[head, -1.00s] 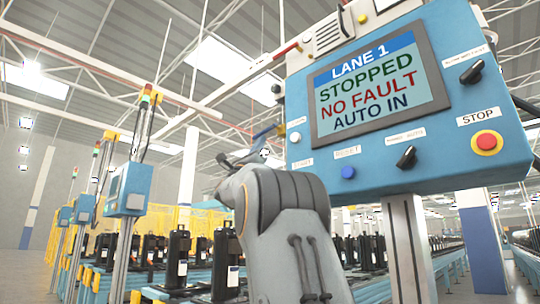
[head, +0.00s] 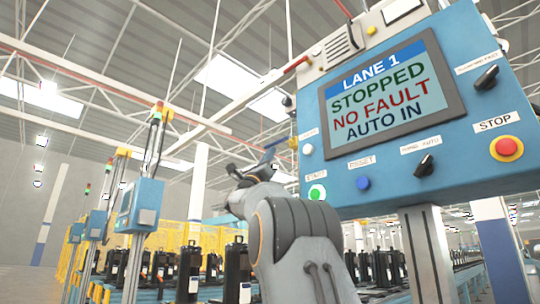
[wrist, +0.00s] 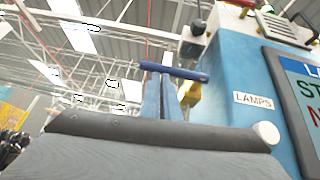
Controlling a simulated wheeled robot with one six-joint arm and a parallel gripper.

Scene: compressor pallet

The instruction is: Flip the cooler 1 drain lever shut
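A blue lever handle (wrist: 172,71) on a yellow valve body (wrist: 190,92) sits at the left side of the blue panel. The handle lies nearly level, sloping slightly down to the right. It also shows in the head view (head: 271,153), beside the panel's left edge. I read no drain or cooler label on it. My gripper (head: 240,175) is in the head view, just below and left of the lever. In the wrist view, narrow blue-grey uprights (wrist: 157,97) rise close under the handle; I cannot tell whether they are fingers, or whether anything touches the lever.
The blue lane 1 panel (head: 450,165) fills the right. Its screen (head: 390,97) reads STOPPED, NO FAULT, AUTO IN. A lit green start button (head: 317,192), blue reset button (head: 363,183) and red stop button (head: 507,147) sit below. A white button (wrist: 265,133) is near my gripper.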

